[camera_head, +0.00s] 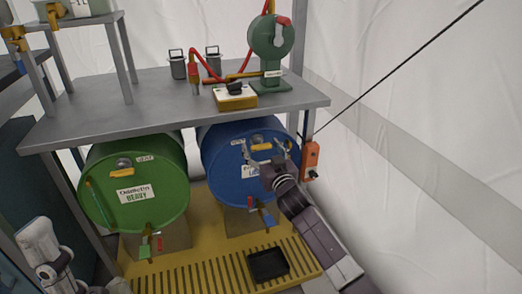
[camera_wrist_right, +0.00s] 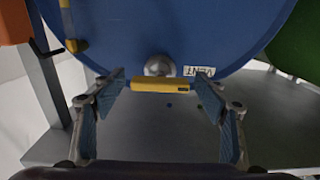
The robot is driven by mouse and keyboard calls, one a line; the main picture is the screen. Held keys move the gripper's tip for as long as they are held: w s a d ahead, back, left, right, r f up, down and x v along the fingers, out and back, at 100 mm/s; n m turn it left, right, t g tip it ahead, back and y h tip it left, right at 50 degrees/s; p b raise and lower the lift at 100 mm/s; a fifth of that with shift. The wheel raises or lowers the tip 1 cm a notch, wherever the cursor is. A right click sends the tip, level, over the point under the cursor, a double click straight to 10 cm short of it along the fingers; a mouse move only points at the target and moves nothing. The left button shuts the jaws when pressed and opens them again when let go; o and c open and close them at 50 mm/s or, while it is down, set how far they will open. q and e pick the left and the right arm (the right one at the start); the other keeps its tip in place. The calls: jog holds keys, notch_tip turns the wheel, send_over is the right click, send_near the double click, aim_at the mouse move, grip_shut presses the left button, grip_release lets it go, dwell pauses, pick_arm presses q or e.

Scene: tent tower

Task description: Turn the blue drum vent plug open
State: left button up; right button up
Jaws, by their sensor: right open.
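The blue drum (camera_head: 222,165) lies on its side under the grey bench, its round face toward me. Its vent plug is a silver knob (camera_wrist_right: 160,66) with a yellow bar handle (camera_wrist_right: 160,85) and a VENT label beside it. The plug also shows near the top of the drum face in the head view (camera_head: 258,139). My right gripper (camera_head: 267,151) is open in front of the drum face. In the right wrist view its fingertips (camera_wrist_right: 159,80) stand on either side of the yellow handle, with visible gaps. Only links of my left arm show; its gripper is not visible.
A green drum (camera_head: 165,195) with a similar plug stands left. The bench (camera_head: 150,100) overhangs both drums and carries a green hand pump (camera_head: 270,50) and a yellow box (camera_head: 235,97). An orange box (camera_head: 311,158) hangs close right of my gripper. A black tray (camera_head: 268,264) sits below.

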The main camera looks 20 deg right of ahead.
jog(key=shift+w, duration=0.25)
jog(key=c, duration=1.2)
